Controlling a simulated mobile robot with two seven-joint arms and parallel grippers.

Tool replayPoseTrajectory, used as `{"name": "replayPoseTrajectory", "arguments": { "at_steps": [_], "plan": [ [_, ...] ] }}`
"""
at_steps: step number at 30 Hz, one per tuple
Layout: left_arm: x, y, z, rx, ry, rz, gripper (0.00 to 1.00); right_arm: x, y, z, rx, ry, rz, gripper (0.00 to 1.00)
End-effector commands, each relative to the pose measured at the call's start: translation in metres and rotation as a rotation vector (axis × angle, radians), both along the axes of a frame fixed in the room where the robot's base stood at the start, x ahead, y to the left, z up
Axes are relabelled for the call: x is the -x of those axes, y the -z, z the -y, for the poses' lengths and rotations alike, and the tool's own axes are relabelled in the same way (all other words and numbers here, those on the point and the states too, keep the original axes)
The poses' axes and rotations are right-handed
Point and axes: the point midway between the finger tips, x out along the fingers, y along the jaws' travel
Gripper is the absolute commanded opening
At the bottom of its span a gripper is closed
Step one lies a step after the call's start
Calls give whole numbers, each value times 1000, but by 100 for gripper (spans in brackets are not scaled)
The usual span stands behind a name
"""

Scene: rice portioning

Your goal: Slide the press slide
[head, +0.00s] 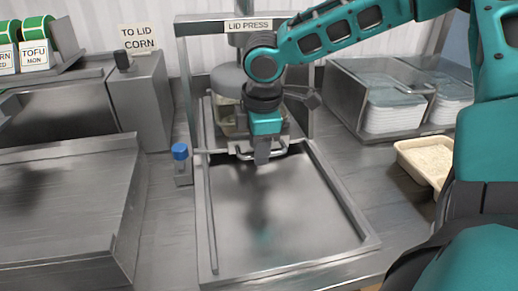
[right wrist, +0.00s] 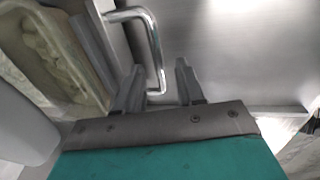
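The press slide's metal bar handle (head: 236,152) shows at the front of the lid press (head: 185,75), at the back end of a long metal bed with raised rails (head: 212,225). My right gripper (head: 262,152) is over this handle, pointing down. In the right wrist view my right gripper (right wrist: 159,68) has its two fingers apart, with the bent bar handle (right wrist: 152,45) between them; contact cannot be seen. A container of rice (right wrist: 62,50) is left of the handle in that view. In the head view the arm largely hides the slide. My left gripper is not in view.
A small blue-capped post (head: 180,152) stands left of the bed. A rice-filled container (head: 425,160) is at the right, and a rack of clear lids (head: 395,110) stands behind it. The bed in front of the handle is clear.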

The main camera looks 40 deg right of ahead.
Motion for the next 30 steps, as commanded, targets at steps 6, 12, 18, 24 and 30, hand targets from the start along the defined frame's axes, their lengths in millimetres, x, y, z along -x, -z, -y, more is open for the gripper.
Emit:
{"name": "replayPoseTrajectory", "arguments": {
  "at_steps": [6, 12, 18, 24, 30],
  "plan": [
    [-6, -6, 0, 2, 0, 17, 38, -1, 3, 1, 1, 0, 0, 38],
    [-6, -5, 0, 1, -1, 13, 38, -1, 3, 1, 1, 0, 0, 30],
    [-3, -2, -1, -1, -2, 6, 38, -1, 3, 1, 0, 0, 0, 11],
    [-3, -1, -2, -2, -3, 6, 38, 0, 3, 0, 0, 0, 0, 0],
    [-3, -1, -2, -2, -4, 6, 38, 0, 3, 0, 0, 0, 0, 0]
  ]
}}
